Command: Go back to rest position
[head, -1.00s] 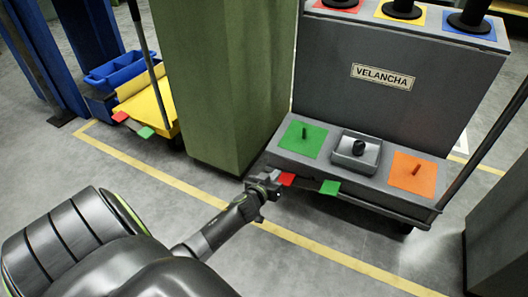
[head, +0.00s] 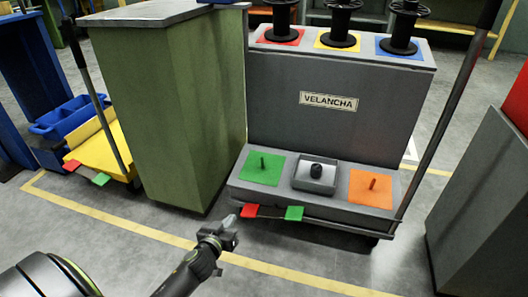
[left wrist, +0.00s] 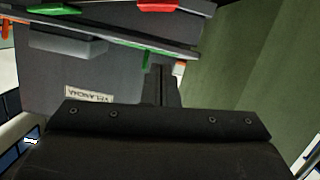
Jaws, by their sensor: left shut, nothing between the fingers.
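My left gripper (head: 228,226) is shut and empty. In the head view it is in front of the grey cart (head: 300,125) labelled VELANCHA, just below and left of the red tab (head: 250,211) on the cart's front bar. It looks apart from the tab, though the gap is hard to judge. The left wrist view shows the cart upside down, with its name plate (left wrist: 88,95) and a red tab (left wrist: 158,5) at the top. My right gripper is in neither view.
The cart's lower shelf has a green pad (head: 262,169), a grey tray (head: 316,176) and an orange pad (head: 374,188). Black spools (head: 340,25) stand on top. A green cabinet (head: 175,110) and a yellow-and-blue cart (head: 98,150) stand left, a grey block (head: 480,215) right. Floor in front is clear.

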